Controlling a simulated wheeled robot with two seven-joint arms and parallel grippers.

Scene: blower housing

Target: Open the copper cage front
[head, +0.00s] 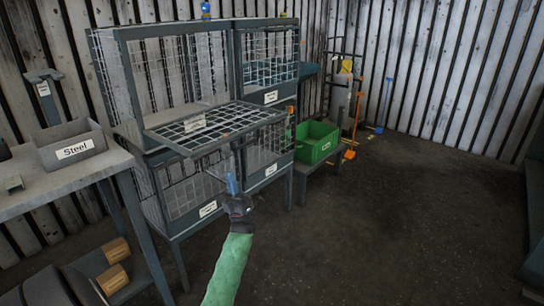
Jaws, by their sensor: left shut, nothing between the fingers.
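A grey steel rack of wire cages stands left of centre, two cages above two. The front of the upper left cage (200,129), a grid panel with a white label, is folded down and sticks out roughly level, leaving that cage open. The other fronts, upper right (268,72), lower left (190,190) and lower right (262,150), look shut. The labels are too small to read, so I cannot tell which cage is copper. My left gripper (233,184) is shut and empty, in front of the lower cages and below the folded-down panel's near edge. My right gripper is out of view.
A grey bin marked Steel (72,145) stands on a bench (60,178) at the left. A green crate (317,142) sits on a low stand right of the rack. Tools lean at the back wall. The dark floor (400,210) on the right is clear.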

